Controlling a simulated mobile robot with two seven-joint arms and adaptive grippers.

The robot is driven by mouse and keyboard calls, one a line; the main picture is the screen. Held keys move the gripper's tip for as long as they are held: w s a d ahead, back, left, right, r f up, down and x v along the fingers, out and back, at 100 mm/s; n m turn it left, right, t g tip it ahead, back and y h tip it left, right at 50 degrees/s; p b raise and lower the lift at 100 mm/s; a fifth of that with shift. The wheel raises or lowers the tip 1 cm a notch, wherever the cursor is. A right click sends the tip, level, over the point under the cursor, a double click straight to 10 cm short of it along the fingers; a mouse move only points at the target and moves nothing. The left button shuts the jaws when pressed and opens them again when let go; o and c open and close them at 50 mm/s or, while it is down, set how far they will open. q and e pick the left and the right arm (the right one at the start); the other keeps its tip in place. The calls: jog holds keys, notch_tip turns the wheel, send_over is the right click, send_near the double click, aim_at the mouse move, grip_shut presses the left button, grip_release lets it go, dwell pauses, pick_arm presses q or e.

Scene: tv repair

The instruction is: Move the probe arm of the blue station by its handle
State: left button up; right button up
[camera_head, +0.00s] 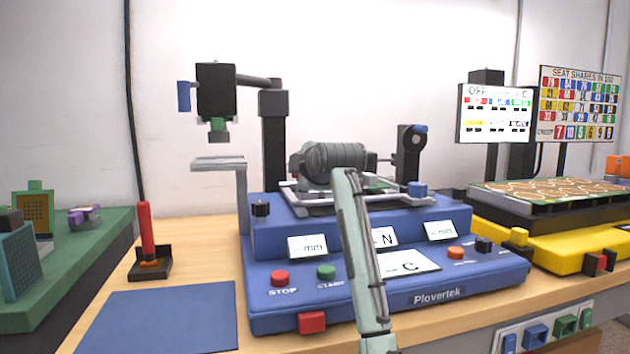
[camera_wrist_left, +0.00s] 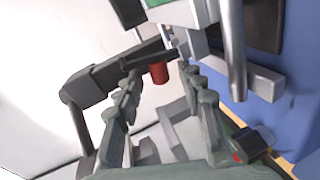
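The blue station (camera_head: 460,282) stands mid-table, with a black column (camera_head: 273,140) carrying a black head (camera_head: 215,90) with a blue grip (camera_head: 184,97) at its left. A second black post (camera_head: 408,160) with a blue knob stands at its back right. My left arm crosses the station; its round wrist covers the station's middle, so the fingertips are hidden there. In the left wrist view my left gripper (camera_wrist_left: 162,78) is open. A red cylinder (camera_wrist_left: 160,72), which looks like a handle, shows between the fingertips at the end of a black arm (camera_wrist_left: 105,80); contact cannot be told.
A yellow station (camera_head: 560,245) with a patterned board stands at the right, below two screens. A red tool (camera_head: 147,235) stands upright beside a blue mat (camera_head: 160,318). In the wrist view a silver rod (camera_wrist_left: 232,50) stands right of the fingers.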

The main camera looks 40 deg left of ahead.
pick_arm(q)
jog(key=shift+p+v, duration=0.3)
jog(key=shift+v, duration=2.35)
jog(key=v, duration=0.2)
jog(key=shift+s+d, duration=0.15)
jog(key=shift+d, duration=0.05)
jog(key=shift+r, duration=0.1)
notch_tip(320, 180, up, 5)
jog(key=p, duration=0.4)
